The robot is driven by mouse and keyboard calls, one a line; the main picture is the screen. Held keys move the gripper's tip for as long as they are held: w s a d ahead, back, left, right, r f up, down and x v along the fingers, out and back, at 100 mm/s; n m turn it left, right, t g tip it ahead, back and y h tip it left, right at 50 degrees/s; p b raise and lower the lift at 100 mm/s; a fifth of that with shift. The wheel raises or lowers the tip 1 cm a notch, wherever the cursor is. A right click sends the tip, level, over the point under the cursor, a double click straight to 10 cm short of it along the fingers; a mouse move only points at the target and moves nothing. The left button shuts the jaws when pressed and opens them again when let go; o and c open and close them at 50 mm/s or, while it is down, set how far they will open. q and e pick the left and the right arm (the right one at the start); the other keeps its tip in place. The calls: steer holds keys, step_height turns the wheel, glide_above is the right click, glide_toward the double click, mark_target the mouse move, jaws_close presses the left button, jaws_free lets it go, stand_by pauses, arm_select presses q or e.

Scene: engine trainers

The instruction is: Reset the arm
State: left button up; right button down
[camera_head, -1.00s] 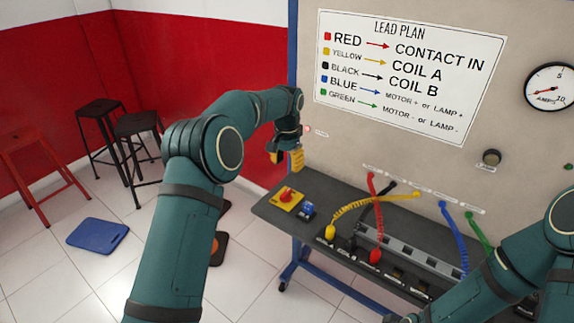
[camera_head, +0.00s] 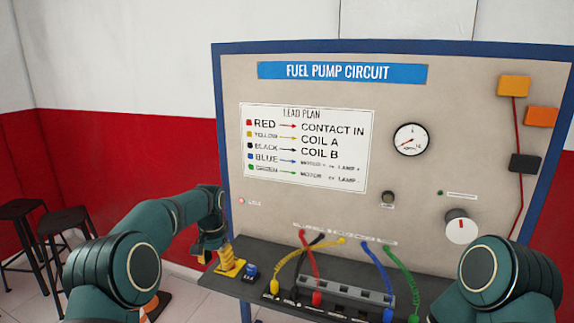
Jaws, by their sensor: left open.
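My left arm reaches in from the left, and its gripper (camera_head: 214,254) hangs open at the left end of the bench, close to the yellow switch block (camera_head: 231,268). Yellow finger parts show just above that block. I cannot tell whether they touch it. My right arm (camera_head: 497,281) shows only as a green joint at the lower right; its gripper is out of view. The trainer board (camera_head: 330,215) stands upright behind the bench, with the lead plan (camera_head: 303,146) on it.
Red, yellow, black, blue (camera_head: 378,270) and green leads run from the board down to the bench (camera_head: 290,259). A small blue switch (camera_head: 250,271) sits beside the yellow block. A gauge (camera_head: 411,139) and a knob (camera_head: 461,227) are on the board. Dark stools (camera_head: 62,220) stand at the left.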

arm_select(q)
steer(key=s+d+f+n+h, duration=0.15)
steer(key=s+d+f, duration=0.25)
steer(key=s+f, duration=0.45)
steer(key=s+d+f+n+h, duration=0.1)
steer(key=s+d+f+h, duration=0.3)
steer(key=f, duration=0.8)
steer(key=s+f+n+t, duration=0.1)
steer(key=s+f+n, duration=0.1)
steer(key=s, duration=0.8)
steer(key=s+d+f+n+t+y, duration=0.1)
steer(key=s, duration=1)
steer(key=shift+s+d+f+n, duration=0.25)
steer(key=shift+s+f+n, duration=0.05)
steer(key=shift+f+n, duration=0.1)
steer(key=shift+d+y, duration=0.1)
steer(key=shift+y, duration=0.15)
